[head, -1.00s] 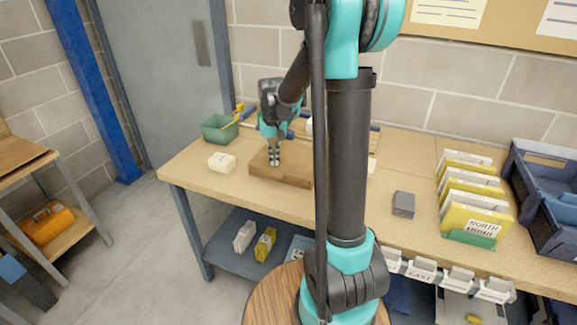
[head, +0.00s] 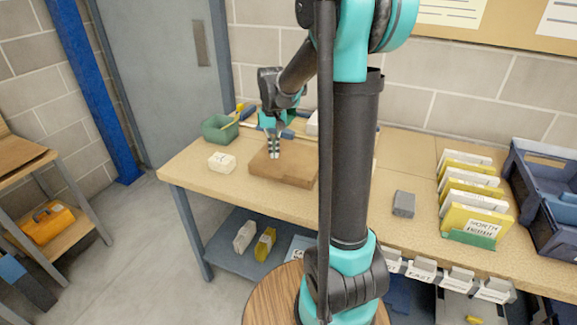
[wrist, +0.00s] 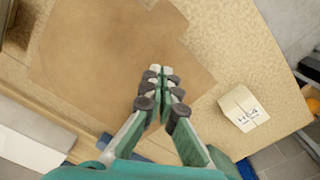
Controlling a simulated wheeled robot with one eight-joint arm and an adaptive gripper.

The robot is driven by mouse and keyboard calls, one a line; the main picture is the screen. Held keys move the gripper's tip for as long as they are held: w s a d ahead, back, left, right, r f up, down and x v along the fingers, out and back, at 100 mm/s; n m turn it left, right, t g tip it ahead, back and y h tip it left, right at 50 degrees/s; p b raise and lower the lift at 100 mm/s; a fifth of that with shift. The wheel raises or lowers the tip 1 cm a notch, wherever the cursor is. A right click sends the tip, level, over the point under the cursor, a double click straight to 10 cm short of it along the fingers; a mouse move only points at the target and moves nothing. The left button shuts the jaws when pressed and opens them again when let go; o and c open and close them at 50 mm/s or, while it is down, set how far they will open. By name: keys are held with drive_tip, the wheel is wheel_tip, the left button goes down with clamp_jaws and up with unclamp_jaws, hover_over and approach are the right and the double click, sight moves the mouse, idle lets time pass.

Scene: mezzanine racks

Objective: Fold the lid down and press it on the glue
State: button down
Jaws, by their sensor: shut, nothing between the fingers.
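A flat brown cardboard box (head: 292,174) lies on the workbench, its top looking level. In the wrist view its brown cardboard (wrist: 110,55) fills the upper left, with a stepped outline on the right. My gripper (head: 274,156) points down over the left part of the box in the head view. In the wrist view its fingertips (wrist: 160,70) are together and empty, over the cardboard near one edge. I cannot tell whether they touch it. No glue is visible, and I cannot make out a separate lid edge.
A small white labelled block (head: 221,162) sits left of the box; it also shows in the wrist view (wrist: 243,108). A green bin (head: 220,129) stands behind it. A grey block (head: 404,203), a card rack (head: 474,233) and blue bins (head: 545,190) are to the right.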

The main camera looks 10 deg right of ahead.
wheel_tip(320, 180, up, 8)
drive_tip(key=shift+f, duration=0.15)
idle(0.4)
